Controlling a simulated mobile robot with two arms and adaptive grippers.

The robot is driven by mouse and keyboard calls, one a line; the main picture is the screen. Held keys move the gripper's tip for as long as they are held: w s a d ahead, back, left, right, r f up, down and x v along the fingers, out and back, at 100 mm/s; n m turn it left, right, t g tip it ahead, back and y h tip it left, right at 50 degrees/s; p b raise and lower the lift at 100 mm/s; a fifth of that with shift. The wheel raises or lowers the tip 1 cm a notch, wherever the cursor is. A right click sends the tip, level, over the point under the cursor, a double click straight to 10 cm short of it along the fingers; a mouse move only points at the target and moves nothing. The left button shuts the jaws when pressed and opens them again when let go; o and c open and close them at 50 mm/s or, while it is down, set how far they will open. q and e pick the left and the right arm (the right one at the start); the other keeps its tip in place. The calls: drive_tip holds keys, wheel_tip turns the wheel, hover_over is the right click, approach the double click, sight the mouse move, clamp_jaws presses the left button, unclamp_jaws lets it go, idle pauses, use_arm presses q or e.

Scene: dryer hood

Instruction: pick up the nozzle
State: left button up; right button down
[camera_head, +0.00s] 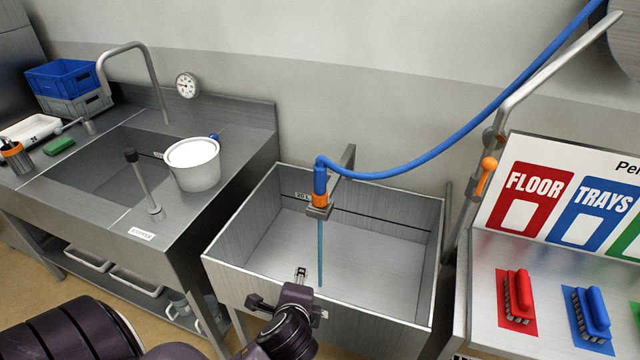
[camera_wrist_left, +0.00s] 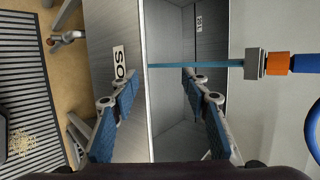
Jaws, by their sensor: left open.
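The nozzle (camera_head: 320,183), blue with an orange band, hangs upright at a metal bracket (camera_head: 345,162) over the steel basin (camera_head: 228,232). A thin blue-green line (camera_head: 320,250) runs straight down from it into the basin; I cannot tell whether it is a tube or water. In the left wrist view the nozzle (camera_wrist_left: 278,64) lies sideways at the right. My left gripper (camera_head: 281,288) is at the basin's front rim, below and left of the nozzle. Its blue-padded fingers (camera_wrist_left: 160,84) are apart and empty. My right gripper is not in view.
A blue hose (camera_head: 430,165) rises from the nozzle to the upper right. A sink counter with a white bucket (camera_head: 194,165) stands left. A sloped board and a surface with red (camera_head: 517,297) and blue (camera_head: 587,315) brushes stand right. The basin interior is otherwise clear.

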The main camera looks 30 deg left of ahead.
use_arm(q)
drive_tip(key=w+a+r+m+t+y, duration=0.2)
drive_tip(key=w+a+r+m+t, duration=0.1)
drive_tip(key=w+r+m, duration=0.4)
drive_tip(key=m+t+y, duration=0.2)
drive_tip(key=m+t, duration=0.2)
drive_tip(key=m, duration=0.5)
approach(320, 189)
drive_tip(key=a+x, duration=0.1)
drive_tip(key=x, duration=0.3)
drive_tip(key=shift+w+d+f+h, duration=0.1)
drive_tip(key=shift+d+h, duration=0.05)
drive_tip(key=shift+h, duration=0.15)
drive_tip(key=p+x, duration=0.2)
drive_tip(key=x, duration=0.4)
drive_tip(key=shift+w+p, duration=0.2)
drive_tip(key=shift+p, duration=0.1)
drive_tip(key=shift+w, duration=0.35)
drive_tip(key=shift+c, duration=1.1)
clamp_jaws()
